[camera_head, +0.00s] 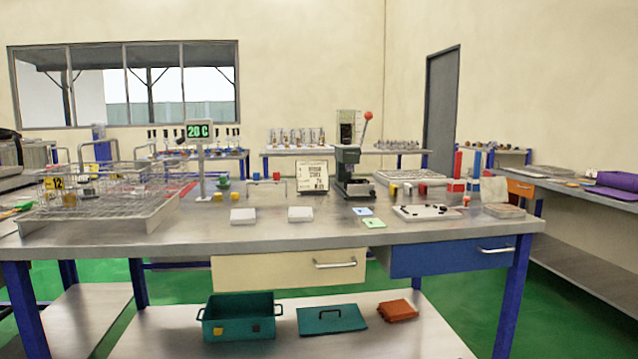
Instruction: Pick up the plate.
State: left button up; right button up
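No gripper of mine shows in the head view. I cannot tell for sure which thing is the plate. A flat white plate-like piece with black marks or parts on it (425,212) lies on the right part of the metal workbench (260,236). Two small white flat blocks, a left one (243,215) and a right one (300,214), lie near the bench's front middle. A greyish flat stack (504,211) lies near the bench's right end. Nothing is touching these pieces from above.
A lever press (348,165) stands at the bench's middle back. A wire rack tray (100,215) fills the left end. Blue (362,211) and green (374,223) cards lie before the press. Below are a green bin (238,318) and its lid (331,319). The front middle is clear.

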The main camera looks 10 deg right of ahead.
aim_at(296, 214)
jog(key=l+u, duration=0.1)
jog(key=u, duration=0.4)
jog(key=i+l+u, duration=0.15)
jog(key=l+u, duration=0.2)
jog(key=l, duration=0.15)
jog(key=l+u, duration=0.35)
jog(key=l, duration=0.2)
jog(key=l+u, duration=0.25)
jog(key=l, duration=2.3)
jog(key=k+u, duration=0.05)
